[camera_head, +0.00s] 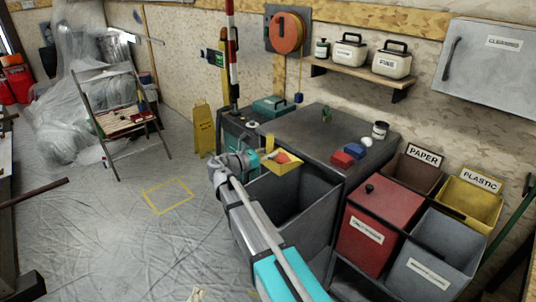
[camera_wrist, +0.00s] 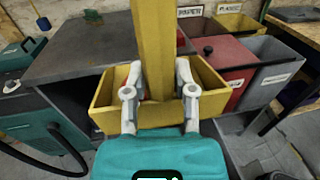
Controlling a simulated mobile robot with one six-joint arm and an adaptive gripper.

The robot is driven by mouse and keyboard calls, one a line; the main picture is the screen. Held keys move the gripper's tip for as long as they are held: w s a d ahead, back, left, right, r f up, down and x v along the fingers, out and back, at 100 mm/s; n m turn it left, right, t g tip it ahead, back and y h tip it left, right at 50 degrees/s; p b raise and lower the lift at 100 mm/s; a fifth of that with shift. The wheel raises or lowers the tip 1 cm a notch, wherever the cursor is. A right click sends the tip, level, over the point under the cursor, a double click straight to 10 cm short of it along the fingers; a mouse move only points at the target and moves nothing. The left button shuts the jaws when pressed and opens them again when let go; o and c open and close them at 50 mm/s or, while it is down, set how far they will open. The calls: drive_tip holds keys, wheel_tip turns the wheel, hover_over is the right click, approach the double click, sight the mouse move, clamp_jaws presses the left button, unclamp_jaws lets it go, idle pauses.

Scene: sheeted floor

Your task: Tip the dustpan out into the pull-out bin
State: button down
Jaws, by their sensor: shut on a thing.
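The yellow dustpan (camera_head: 287,168) is held at the far-left rim of the pull-out bin in the head view, beside the worktop. A small orange-red patch shows in it. My gripper (camera_head: 262,155) is shut on its handle. In the wrist view the handle (camera_wrist: 155,45) stands between my two fingers (camera_wrist: 159,93), with the yellow pan walls (camera_wrist: 104,108) around them. The pull-out bin (camera_head: 313,222) is a dark grey open box drawn out from under the worktop. I see no contents in its visible part. My arm hides its near-left side.
The worktop (camera_head: 305,130) holds red and blue blocks (camera_head: 345,156) and a can (camera_head: 380,130). A red lidded bin (camera_head: 378,225), PAPER bin (camera_head: 412,174), PLASTIC bin (camera_head: 468,203) and grey bin (camera_head: 435,255) stand right. Floor at left is mostly clear, with a yellow sign (camera_head: 203,129).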

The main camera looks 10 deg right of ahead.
sight(287, 156)
drive_tip(key=shift+w+d+r+p, duration=0.1)
drive_tip(key=shift+p, duration=0.35)
drive_tip(key=shift+w+d+r+g+y+p, duration=0.15)
drive_tip(key=shift+d+g+y+p, duration=0.15)
drive_tip(key=shift+y+p, duration=0.4)
drive_tip(key=y+p, duration=0.1)
drive_tip(key=p, duration=0.1)
drive_tip(key=w+d+g+y+p, duration=0.1)
drive_tip(key=p, duration=0.1)
drive_tip(key=d+g+y+p, duration=0.1)
drive_tip(key=p, duration=0.2)
drive_tip(key=shift+w+d+n+y, duration=0.25)
drive_tip(key=shift+w+n+y, duration=0.1)
drive_tip(key=shift+n+y, duration=0.05)
drive_tip(key=w+d+g+y+p, duration=0.1)
drive_tip(key=y+p, duration=0.1)
drive_tip(key=w+d+f+g+y+p, duration=0.1)
drive_tip(key=d+p, duration=0.1)
drive_tip(key=shift+w+d+y+p, duration=0.25)
drive_tip(key=shift+d+y+p, duration=0.05)
drive_tip(key=shift+y+p, duration=0.1)
drive_tip(key=shift+w+d+f+n+g+y+p, duration=0.2)
drive_tip(key=shift+w+d+g+y+p, duration=0.1)
drive_tip(key=shift+d+g+y, duration=0.2)
drive_tip(key=shift+w+d+f+n+g+y+p, duration=0.15)
drive_tip(key=shift+w+d+g+y+p, duration=0.2)
drive_tip(key=shift+y, duration=0.25)
drive_tip(key=shift+s, duration=0.1)
idle(0.7)
drive_tip(key=shift+d, duration=0.1)
